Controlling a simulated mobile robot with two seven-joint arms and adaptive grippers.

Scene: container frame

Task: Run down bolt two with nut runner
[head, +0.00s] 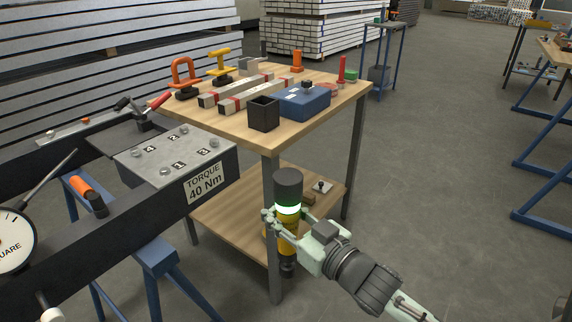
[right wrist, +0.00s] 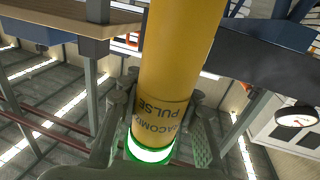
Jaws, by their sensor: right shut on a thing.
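My right gripper (head: 286,217) is shut around the nut runner (head: 288,185), which has a dark cap, a glowing green-white ring and a yellow body. The nut runner hangs roughly upright in front of the bench, right of the frame and apart from it. In the right wrist view the yellow body (right wrist: 178,60) runs between the fingers, with the lit ring near the palm. The grey plate (head: 190,172) carries bolts beside labels 1 to 4. Bolt two (head: 184,129) is at the back of the plate, by label 2. My left gripper is out of view.
The wooden bench (head: 215,122) holds clamps, striped bars, a black cup (head: 264,113) and a blue case (head: 302,100). Its leg (head: 272,165) stands close behind the nut runner. A torque sign (head: 205,185) reads 40 Nm. A dial (head: 12,240) is at left.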

